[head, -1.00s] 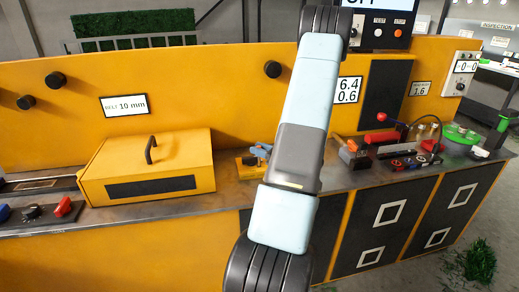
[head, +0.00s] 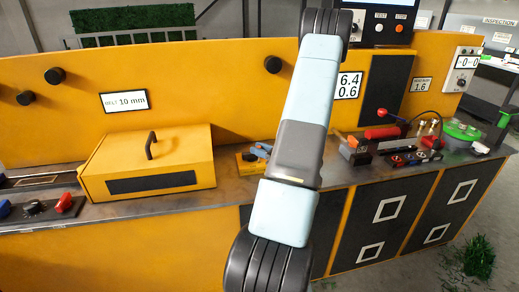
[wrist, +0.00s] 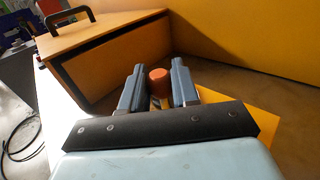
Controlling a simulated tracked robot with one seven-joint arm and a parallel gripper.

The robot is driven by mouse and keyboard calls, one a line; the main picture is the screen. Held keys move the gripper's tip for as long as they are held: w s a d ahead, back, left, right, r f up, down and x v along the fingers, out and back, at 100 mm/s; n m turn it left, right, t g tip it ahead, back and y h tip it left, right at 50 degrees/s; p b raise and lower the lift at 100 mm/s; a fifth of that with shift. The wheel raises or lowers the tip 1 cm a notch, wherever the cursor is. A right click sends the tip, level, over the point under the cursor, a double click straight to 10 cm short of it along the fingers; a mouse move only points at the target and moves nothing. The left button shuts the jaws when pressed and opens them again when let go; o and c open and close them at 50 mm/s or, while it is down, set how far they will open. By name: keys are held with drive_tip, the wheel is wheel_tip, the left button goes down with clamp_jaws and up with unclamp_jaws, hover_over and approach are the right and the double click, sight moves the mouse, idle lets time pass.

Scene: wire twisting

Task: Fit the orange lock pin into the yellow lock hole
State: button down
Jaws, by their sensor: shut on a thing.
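The orange lock pin (wrist: 158,78) is upright between the two fingers of my gripper (wrist: 158,90) in the wrist view, and the gripper is shut on it. A narrow part shows below its orange head; its lower end is hidden behind my gripper body. A yellow block (wrist: 262,101) shows partly behind and beneath my gripper; no lock hole is visible. In the head view, my gripper (head: 258,151) is low over the bench beside a small yellow block (head: 247,163), partly hidden by my arm. I cannot tell whether the pin is in a hole.
A yellow box with a black handle (head: 150,168) stands left of my gripper, close by in the wrist view (wrist: 100,52). A yellow wall (head: 220,90) rises behind the bench. Tools and a red-knobbed lever (head: 382,113) are to the right. Bare bench (head: 226,187) lies between box and block.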

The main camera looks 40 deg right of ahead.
drive_tip(key=shift+f, duration=0.35)
drive_tip(key=c, duration=0.8)
unclamp_jaws()
drive_tip(key=shift+o, duration=0.2)
drive_tip(key=v, duration=1.3)
drive_tip(key=shift+s+d, duration=0.1)
drive_tip(key=shift+s, duration=0.3)
